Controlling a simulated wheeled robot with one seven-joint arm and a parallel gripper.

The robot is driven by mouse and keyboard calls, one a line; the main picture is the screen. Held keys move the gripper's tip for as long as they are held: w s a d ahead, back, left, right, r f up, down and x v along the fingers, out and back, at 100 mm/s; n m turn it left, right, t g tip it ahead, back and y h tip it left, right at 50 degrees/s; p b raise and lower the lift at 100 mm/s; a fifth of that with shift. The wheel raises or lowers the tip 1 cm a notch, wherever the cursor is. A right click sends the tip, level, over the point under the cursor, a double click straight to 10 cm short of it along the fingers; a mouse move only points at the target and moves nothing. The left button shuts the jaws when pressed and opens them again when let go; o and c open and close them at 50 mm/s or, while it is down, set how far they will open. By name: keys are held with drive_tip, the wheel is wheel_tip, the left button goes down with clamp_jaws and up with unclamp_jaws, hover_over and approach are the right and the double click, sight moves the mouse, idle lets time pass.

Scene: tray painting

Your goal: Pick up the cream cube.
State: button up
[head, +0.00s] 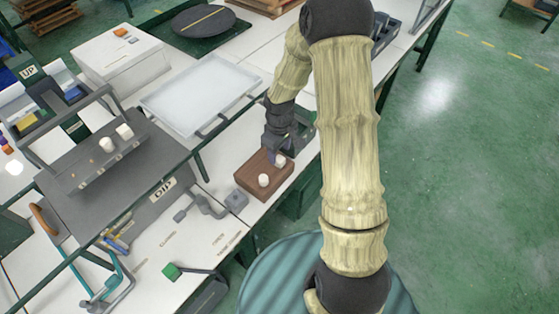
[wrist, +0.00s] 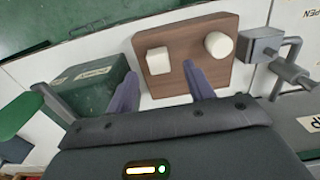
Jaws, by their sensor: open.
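The cream cube (wrist: 158,60) sits on a brown wooden board (wrist: 182,27) in the wrist view. A cream cylinder (wrist: 218,45) stands to its right on the same board. My gripper (wrist: 159,70) is open, with one purple-grey finger on each side of the line to the cube; nothing is held. In the head view my gripper (head: 279,149) is over the far right part of the board (head: 245,179). The cube (head: 280,161) is just below it, partly hidden, and the cylinder (head: 264,180) is nearer the front. Contact between fingers and cube cannot be told.
A grey clamp-like fixture (wrist: 270,48) stands right of the board, and a dark green block (wrist: 98,88) lies to its left. A white tray (head: 200,95) is behind. A grey raised shelf (head: 110,165) with two pale pieces stands at left.

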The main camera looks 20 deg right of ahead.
sight(280, 159)
wheel_tip(280, 159, down, 4)
drive_tip(key=shift+w+f+p, duration=0.15)
drive_tip(key=shift+f+p, duration=0.1)
drive_tip(key=shift+p, duration=0.05)
drive_tip(key=shift+c, duration=0.2)
drive_tip(key=c, duration=1)
